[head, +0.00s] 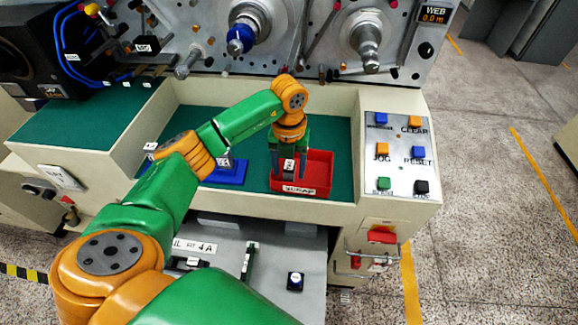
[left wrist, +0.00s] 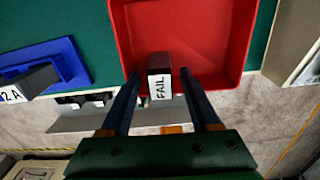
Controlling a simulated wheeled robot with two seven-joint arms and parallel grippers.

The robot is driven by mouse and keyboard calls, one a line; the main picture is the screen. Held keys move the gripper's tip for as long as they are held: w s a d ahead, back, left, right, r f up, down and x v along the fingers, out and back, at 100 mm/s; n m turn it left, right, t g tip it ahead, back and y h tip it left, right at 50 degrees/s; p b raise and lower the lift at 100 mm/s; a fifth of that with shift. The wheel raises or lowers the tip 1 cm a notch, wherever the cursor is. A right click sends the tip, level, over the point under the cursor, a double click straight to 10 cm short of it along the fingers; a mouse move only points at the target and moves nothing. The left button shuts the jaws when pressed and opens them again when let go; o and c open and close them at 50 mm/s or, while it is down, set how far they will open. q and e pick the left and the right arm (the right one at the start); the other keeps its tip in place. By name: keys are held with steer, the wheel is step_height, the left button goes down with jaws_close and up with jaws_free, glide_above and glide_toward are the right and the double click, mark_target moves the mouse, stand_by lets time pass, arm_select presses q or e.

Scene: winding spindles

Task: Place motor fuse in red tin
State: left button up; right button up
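The red tin (head: 318,170) sits on the green worktop, with a white label on its front wall. It also shows in the left wrist view (left wrist: 215,35). A dark block with a white FAIL label (left wrist: 160,80), seemingly a fuse, stands between my left gripper's fingers at the tin's near side. My left gripper (head: 290,170) points down over the tin. In the left wrist view its fingers (left wrist: 160,76) are apart, with a gap on both sides of the block. I cannot tell whether the block rests on the tin floor. My right gripper is not in view.
A blue tray (head: 235,176) left of the tin holds a dark block labelled 2A (left wrist: 28,84). A button panel (head: 397,150) stands to the right. Spindles (head: 368,50) stick out behind. A grey lower tray (head: 225,262) with small parts is in front.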

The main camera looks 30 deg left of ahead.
mark_target(289, 165)
arm_select(q)
steer(key=shift+r, duration=0.15)
step_height(289, 165, up, 4)
steer(key=shift+w+r+b, duration=0.1)
steer(key=shift+b, duration=0.7)
step_height(289, 165, up, 8)
steer(key=p, duration=0.1)
